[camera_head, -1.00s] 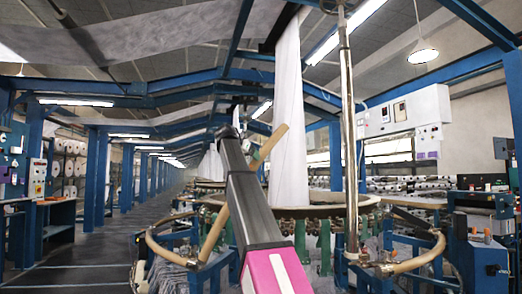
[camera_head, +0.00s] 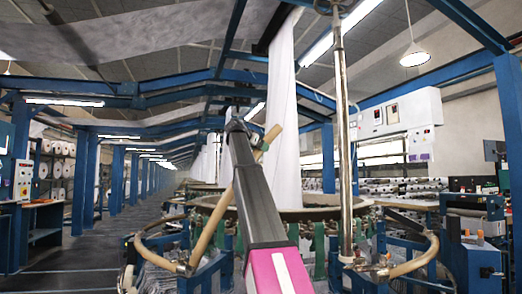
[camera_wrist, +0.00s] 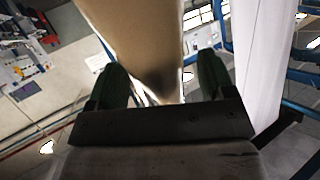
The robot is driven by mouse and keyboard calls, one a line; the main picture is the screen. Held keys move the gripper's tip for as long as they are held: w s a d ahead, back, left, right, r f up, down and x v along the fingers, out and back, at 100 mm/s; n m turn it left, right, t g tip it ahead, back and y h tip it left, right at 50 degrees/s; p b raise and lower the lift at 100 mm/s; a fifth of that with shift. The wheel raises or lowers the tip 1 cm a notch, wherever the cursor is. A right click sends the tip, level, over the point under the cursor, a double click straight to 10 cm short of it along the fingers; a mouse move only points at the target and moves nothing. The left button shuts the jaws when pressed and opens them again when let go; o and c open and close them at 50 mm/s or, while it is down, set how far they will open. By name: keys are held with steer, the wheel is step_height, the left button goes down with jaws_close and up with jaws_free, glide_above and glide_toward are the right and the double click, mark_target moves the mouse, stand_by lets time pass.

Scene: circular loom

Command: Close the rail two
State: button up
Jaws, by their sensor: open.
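A tan rail bar (camera_head: 222,205) stands raised and tilted at the front left of the circular loom, leaning up to the right. A curved tan rail (camera_head: 150,255) lies low to its left, and another curved rail (camera_head: 412,266) is at the right. I cannot tell which is rail two. My gripper (camera_head: 258,142) is at the upper part of the raised bar. In the wrist view a broad tan surface (camera_wrist: 150,45), apparently this bar, lies between the dark green fingers of my open gripper (camera_wrist: 158,85). Gaps show beside the fingers; contact is unclear.
The loom's round ring (camera_head: 315,212) is behind my arm, with white fabric (camera_head: 285,110) hanging above it. A metal pole (camera_head: 342,130) stands right of the fabric. Blue posts (camera_head: 80,185) line the left; the aisle floor (camera_head: 110,245) there looks clear.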

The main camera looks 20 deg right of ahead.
steer(key=shift+w+d+f, duration=0.3)
steer(key=shift+w+d, duration=0.05)
steer(key=shift+d, duration=0.2)
steer(key=c, duration=1.3)
steer(key=shift+o, duration=0.2)
steer(key=s+d+f+m+t+y, duration=0.1)
steer(key=s+d+f+m+y, duration=0.1)
steer(key=s+d+f, duration=1)
steer(key=s+d+f+m+t+y, duration=0.1)
steer(key=s+d+f+m, duration=0.2)
steer(key=s+d+f, duration=0.9)
step_height(320, 180, down, 18)
steer(key=m+t+y, duration=0.1)
steer(key=shift+w+d+r+t, duration=0.25)
steer(key=shift+d+t, duration=0.05)
steer(key=shift+d, duration=0.15)
